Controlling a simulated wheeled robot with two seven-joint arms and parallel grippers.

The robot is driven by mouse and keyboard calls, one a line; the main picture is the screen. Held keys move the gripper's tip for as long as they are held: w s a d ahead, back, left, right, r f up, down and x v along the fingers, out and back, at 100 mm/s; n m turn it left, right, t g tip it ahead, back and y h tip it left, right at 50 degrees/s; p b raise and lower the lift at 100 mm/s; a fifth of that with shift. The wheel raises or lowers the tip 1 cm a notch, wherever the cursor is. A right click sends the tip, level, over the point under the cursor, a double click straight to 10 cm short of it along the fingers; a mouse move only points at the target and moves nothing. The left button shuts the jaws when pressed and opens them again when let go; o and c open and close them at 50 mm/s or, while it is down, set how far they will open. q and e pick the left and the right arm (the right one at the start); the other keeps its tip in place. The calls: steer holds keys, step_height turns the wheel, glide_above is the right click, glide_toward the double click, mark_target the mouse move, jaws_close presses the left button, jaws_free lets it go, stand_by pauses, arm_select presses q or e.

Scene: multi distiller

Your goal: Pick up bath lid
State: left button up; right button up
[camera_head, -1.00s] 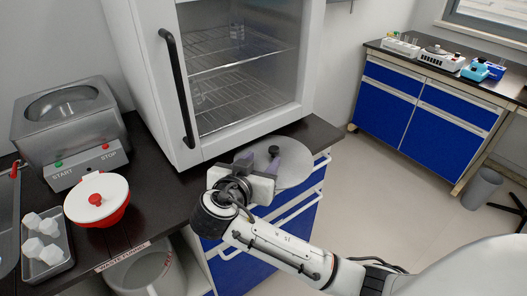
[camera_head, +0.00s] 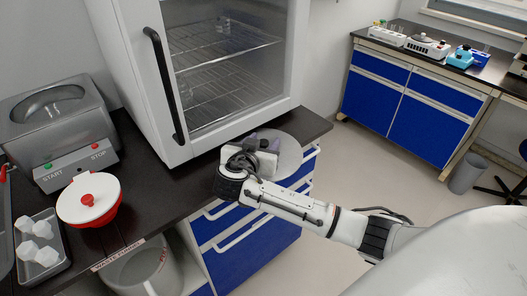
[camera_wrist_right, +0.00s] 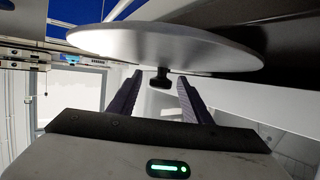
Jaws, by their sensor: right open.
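The bath lid (camera_head: 290,160) is a flat grey disc lying on the dark counter by the white cabinet's front right corner. In the right wrist view the lid (camera_wrist_right: 165,45) shows edge-on, with its black knob (camera_wrist_right: 160,80) sticking out. My right gripper (camera_head: 262,142) covers part of the lid in the head view. In the right wrist view its two dark fingers (camera_wrist_right: 159,82) are apart, one on each side of the knob, with visible gaps. The water bath (camera_head: 55,120), a grey metal box with an open top, stands at the left. My left gripper is not in view.
The white glass-door cabinet (camera_head: 225,70) with a black handle stands just behind the lid. A waste bin (camera_head: 145,272) sits below the counter.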

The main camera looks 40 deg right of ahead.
jaws_close()
